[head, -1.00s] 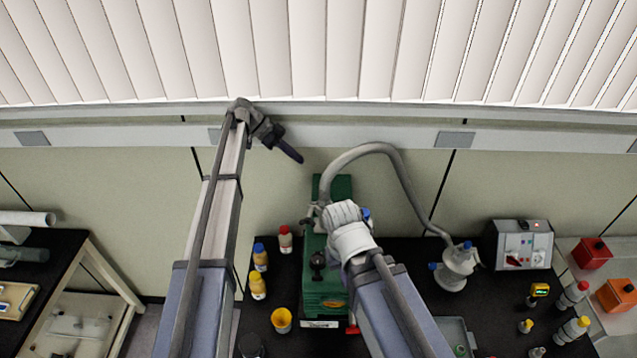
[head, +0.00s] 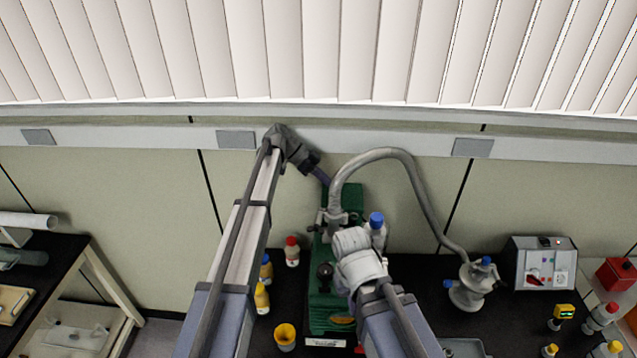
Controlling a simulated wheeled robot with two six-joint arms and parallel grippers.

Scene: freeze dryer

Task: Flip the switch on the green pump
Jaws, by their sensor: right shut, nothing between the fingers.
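The green pump (head: 335,312) stands on the black bench in the middle of the head view. Its right side is partly hidden by my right arm. A small red part (head: 360,350) shows at its front right edge; I cannot tell if this is the switch. My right gripper (head: 349,240) is over the pump's right side, shut and strongly foreshortened, with nothing seen in it. My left gripper (head: 319,174) is a dark shape at the far end of my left arm, above the pump's back end. Its jaws cannot be made out.
A grey hose (head: 412,184) arches from the pump to a white trap (head: 468,287). A blue-capped bottle (head: 376,230) stands close beside my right gripper. Small bottles (head: 292,252) and a yellow cup (head: 285,336) stand left of the pump. A control box (head: 541,264) is at right.

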